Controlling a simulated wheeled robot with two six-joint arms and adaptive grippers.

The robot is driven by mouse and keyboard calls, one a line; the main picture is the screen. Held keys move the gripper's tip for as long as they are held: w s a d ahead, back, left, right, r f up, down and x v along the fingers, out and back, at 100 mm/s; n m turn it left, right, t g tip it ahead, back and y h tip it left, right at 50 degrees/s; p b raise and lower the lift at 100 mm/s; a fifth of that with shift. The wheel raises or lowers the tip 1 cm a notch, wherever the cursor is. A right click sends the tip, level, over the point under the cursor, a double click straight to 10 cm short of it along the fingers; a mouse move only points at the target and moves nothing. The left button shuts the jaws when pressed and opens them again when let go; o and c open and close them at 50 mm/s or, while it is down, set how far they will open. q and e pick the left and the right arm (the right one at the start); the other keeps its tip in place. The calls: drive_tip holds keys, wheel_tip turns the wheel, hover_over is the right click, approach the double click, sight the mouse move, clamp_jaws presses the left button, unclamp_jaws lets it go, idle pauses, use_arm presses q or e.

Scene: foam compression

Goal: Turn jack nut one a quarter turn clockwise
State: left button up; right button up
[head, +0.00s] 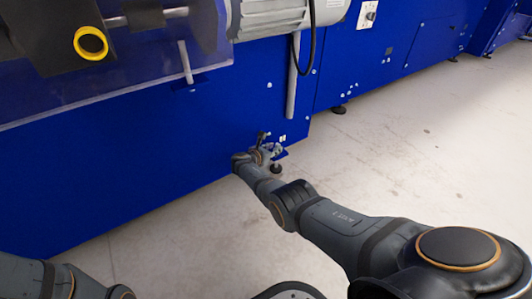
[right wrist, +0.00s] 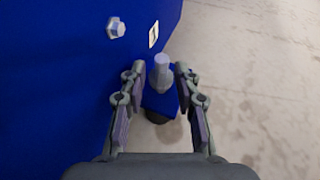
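A grey jack nut with a stud (right wrist: 161,76) stands above a small blue bracket (right wrist: 160,103) in the right wrist view. A dark round foot lies under the bracket; it also shows low by the blue machine in the head view (head: 277,169). My right gripper (right wrist: 161,88) is open, with one finger to each side of the nut. Clear gaps show at both sides, and I cannot tell how far the fingertips are from it in depth. In the head view my right gripper (head: 268,147) is small at the machine's lower corner. My left gripper is out of view.
The blue machine panel (head: 120,190) rises close to the left of my right gripper. A bolt head (right wrist: 116,28) and a white label (right wrist: 153,34) are on it. A grey motor (head: 275,15) sits above. The concrete floor (head: 400,140) at the right is clear.

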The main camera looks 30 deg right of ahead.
drive_tip(key=v, duration=1.1)
drive_tip(key=shift+s+a+r, duration=0.1)
drive_tip(key=shift+s+r, duration=0.05)
